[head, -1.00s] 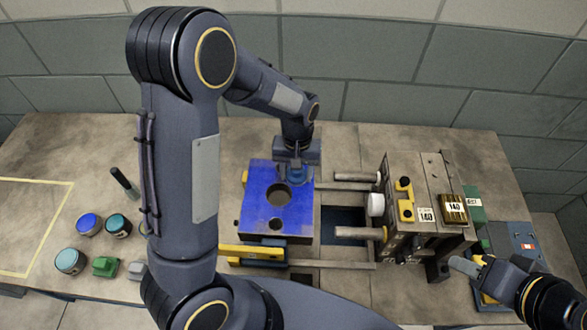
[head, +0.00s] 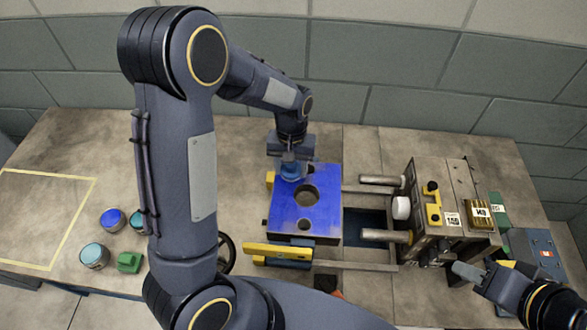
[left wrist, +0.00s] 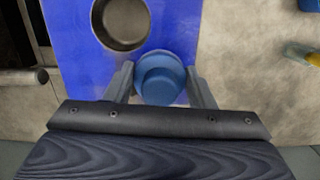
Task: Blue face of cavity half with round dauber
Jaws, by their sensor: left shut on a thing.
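The cavity half (head: 322,212) is a block with a blue upper face and two round holes; it also shows in the left wrist view (left wrist: 78,45). My left gripper (head: 291,158) is shut on the round dauber (head: 293,169), a blue round piece at the back left part of the face. In the left wrist view the dauber (left wrist: 160,78) sits between both fingers, over the blue face near its edge; I cannot tell whether it touches. My right gripper (head: 466,271) is at the lower right, away from the block; its jaw opening is unclear.
Steel guide pins (head: 387,236) run from the other mould half (head: 440,205) at the right. Paint pots (head: 95,256) and a green block (head: 129,262) stand at the left. A yellow-outlined area (head: 45,215) is empty. My left arm hides part of the bench.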

